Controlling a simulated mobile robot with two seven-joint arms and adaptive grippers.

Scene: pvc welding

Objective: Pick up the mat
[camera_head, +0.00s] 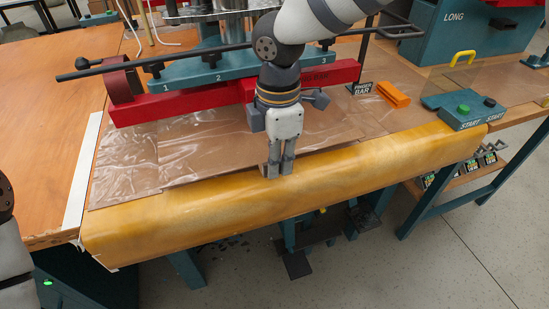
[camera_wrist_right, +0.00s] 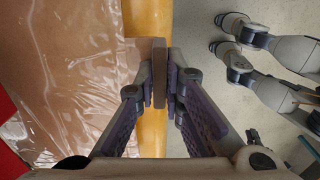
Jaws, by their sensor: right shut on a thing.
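A flat brown mat (camera_head: 215,160) lies on the table along the front side of the red press beam, with shiny clear film over it. In the wrist view the brown mat (camera_wrist_right: 75,45) fills the left side. My right gripper (camera_head: 278,172) points down at the mat's front edge, above the rounded yellow table front. In the wrist view my right gripper (camera_wrist_right: 165,80) is shut on a thin brown piece at the mat's edge, which looks like part of the mat. The fingers hide some of that edge. My left gripper is out of view; only part of its arm shows at the left.
The red beam (camera_head: 185,104) and teal press block (camera_head: 185,76) stand behind the mat. A long dark bar (camera_head: 150,62) crosses above them. An orange block (camera_head: 393,95) and a teal start-button box (camera_head: 462,112) are at the right. Bare wooden table (camera_head: 40,120) lies at the left.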

